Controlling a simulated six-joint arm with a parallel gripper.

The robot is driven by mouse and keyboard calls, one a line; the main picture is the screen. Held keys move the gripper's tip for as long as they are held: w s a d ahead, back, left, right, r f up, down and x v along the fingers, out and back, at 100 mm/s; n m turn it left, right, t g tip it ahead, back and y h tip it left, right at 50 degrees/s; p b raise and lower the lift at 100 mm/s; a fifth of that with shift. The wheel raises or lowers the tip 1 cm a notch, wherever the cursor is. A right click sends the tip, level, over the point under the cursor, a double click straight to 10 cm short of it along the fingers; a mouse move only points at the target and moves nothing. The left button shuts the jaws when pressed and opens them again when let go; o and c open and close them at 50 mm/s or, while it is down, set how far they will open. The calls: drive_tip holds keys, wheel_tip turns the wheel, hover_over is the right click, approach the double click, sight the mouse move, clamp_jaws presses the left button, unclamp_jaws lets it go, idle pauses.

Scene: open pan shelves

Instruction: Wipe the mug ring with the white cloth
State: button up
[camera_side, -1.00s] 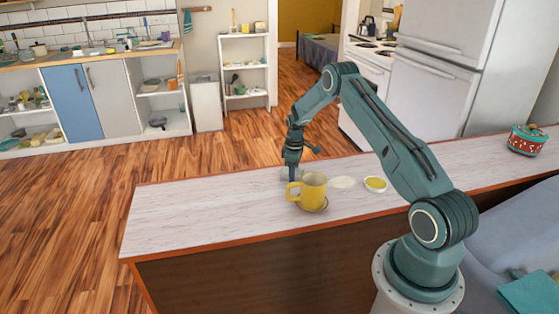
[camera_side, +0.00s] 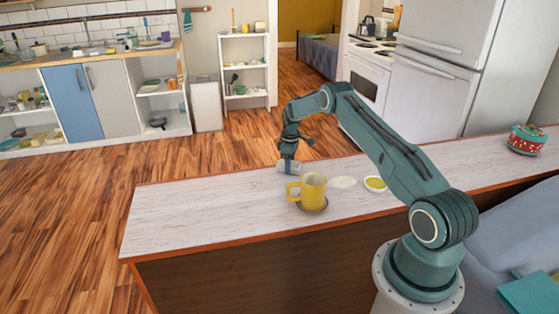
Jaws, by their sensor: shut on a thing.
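My gripper (camera_side: 289,171) is over the counter, just behind and left of the yellow mug. It is shut on a pale greyish-white thing (camera_side: 283,164), which looks like the white cloth; the fingers cover part of it. I cannot tell whether it touches the counter. The yellow mug (camera_side: 313,188) stands upright on a dark round coaster or saucer (camera_side: 314,209), its handle to the left. I cannot make out a mug ring on the pale wood-grain counter top (camera_side: 190,215).
A flat cream-white oval (camera_side: 343,182) lies right of the mug. Beside it is a small dish with yellow-green contents (camera_side: 375,184). A red and green pot (camera_side: 527,140) stands far right. The counter's left part is clear.

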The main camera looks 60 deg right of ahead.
drive_tip(key=shift+r, duration=0.15)
drive_tip(key=shift+r, duration=3.35)
